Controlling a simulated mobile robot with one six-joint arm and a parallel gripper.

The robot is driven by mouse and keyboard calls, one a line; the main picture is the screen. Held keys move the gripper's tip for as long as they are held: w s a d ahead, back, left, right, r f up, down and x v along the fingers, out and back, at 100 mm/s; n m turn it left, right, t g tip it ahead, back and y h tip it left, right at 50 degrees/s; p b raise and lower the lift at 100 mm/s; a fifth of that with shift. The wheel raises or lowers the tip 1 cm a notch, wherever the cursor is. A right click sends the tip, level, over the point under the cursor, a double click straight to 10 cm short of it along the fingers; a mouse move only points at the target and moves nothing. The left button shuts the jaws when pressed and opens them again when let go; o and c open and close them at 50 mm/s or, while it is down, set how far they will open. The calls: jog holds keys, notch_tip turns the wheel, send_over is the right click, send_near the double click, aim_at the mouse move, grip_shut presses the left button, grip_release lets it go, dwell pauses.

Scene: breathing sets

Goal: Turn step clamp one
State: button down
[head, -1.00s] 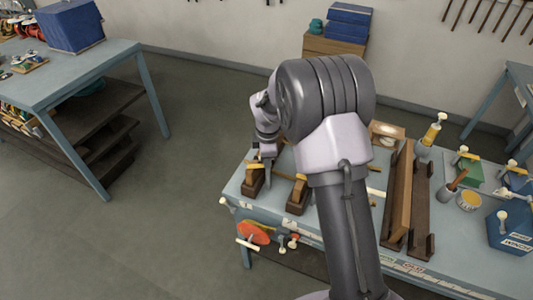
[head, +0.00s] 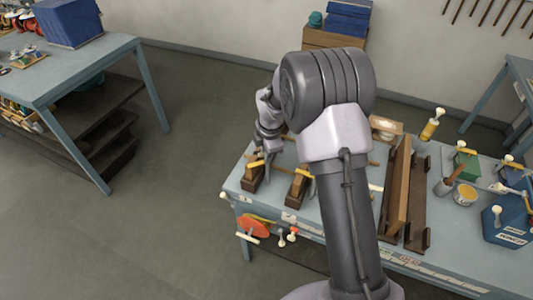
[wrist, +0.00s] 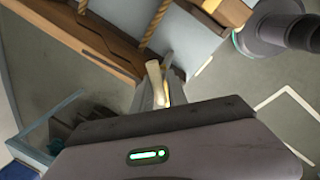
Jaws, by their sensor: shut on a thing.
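Two dark wooden step blocks with yellow bars stand at the near left of the blue worktable (head: 232,184): a left one (head: 250,182) and a right one (head: 297,190). I cannot tell which is clamp one. My gripper (head: 264,157) is low at the left block, beside its yellow bar (head: 255,164). In the wrist view my gripper (wrist: 160,98) is shut on a pale bar (wrist: 154,75) with a yellow part (wrist: 167,92) behind it. The fingers hide most of the grip, and my arm hides part of the table.
A long wooden rack (head: 398,190) stands right of my arm. Beyond it are a yellow tin (head: 465,194), a green box (head: 467,163) and a blue box (head: 507,224). A red reel (head: 254,228) hangs at the table's front. The floor at left is clear.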

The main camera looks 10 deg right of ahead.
jog(key=c, duration=1.4)
grip_release()
jog(key=shift+w+r, duration=0.2)
jog(key=shift+o, duration=0.3)
jog(key=shift+f, duration=0.1)
jog(key=shift+s, duration=0.1)
jog(key=s+r+p, duration=0.2)
jog(key=s+r, duration=0.1)
jog(key=r, duration=1.4)
jog(key=shift+s+d, duration=0.2)
jog(key=shift+d, duration=0.05)
jog(key=shift+p, duration=0.35)
